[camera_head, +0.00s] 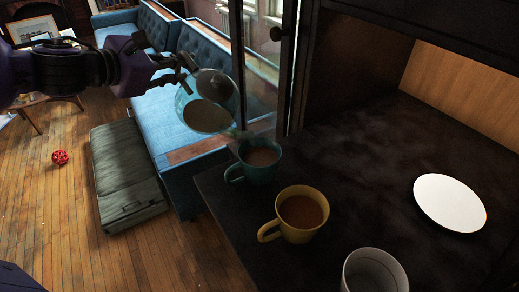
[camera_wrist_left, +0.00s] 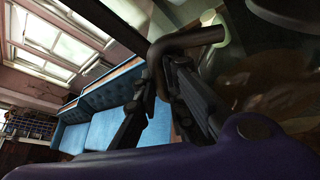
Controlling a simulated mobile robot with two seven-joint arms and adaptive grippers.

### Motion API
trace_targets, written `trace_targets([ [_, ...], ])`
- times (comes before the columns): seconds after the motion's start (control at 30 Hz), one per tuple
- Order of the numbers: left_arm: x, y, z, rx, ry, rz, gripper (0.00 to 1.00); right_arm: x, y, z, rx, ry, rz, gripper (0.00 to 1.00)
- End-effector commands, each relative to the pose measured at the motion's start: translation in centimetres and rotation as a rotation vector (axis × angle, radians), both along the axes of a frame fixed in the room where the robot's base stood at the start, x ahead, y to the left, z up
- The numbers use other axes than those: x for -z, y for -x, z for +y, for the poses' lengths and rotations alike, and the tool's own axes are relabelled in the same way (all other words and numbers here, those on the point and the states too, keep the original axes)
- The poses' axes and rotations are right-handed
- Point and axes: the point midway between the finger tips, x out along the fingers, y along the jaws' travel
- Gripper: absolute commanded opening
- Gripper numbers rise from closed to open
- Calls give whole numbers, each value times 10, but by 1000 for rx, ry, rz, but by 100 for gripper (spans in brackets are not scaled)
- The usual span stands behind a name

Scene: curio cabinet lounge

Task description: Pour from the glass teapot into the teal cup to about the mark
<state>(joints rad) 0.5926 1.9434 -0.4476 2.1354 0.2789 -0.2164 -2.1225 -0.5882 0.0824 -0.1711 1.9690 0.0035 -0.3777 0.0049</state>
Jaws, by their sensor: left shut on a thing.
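The glass teapot (camera_head: 207,112) hangs tilted at the cabinet's front left corner, with brown liquid inside and its spout end low, right at the teal cup's far rim. I cannot tell whether they touch, and no stream is clear. The teal cup (camera_head: 258,172) stands upright with brown liquid in it; its mark is not visible. My left gripper (camera_head: 184,72) is shut on the teapot's handle. In the left wrist view the fingers close on the dark handle (camera_wrist_left: 190,40), with the glass body blurred at right. My right gripper is not in view.
A yellow cup (camera_head: 280,232) with brown liquid and a white cup (camera_head: 374,278) stand nearer on the dark cabinet surface (camera_head: 350,190). A white plate (camera_head: 450,202) lies at right. The cabinet's glass door (camera_head: 259,75) stands just behind the teapot. A blue sofa (camera_head: 160,115) is beyond.

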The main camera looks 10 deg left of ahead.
Motion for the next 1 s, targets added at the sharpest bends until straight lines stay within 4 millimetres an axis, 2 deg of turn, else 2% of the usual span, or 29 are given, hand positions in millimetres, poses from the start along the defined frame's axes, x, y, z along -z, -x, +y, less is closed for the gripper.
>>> trace_targets([
  [0.13, 10, -1, 1, 0, 41, 22, 0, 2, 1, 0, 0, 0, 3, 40],
  [0.7, 91, -6, 9, 0, 361, 210, 0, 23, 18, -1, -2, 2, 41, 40],
  [0.83, 103, -7, 10, 0, 415, 240, 0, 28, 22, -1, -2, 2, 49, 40],
  [1.0, 109, -6, 10, 0, 458, 263, 0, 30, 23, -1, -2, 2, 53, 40],
])
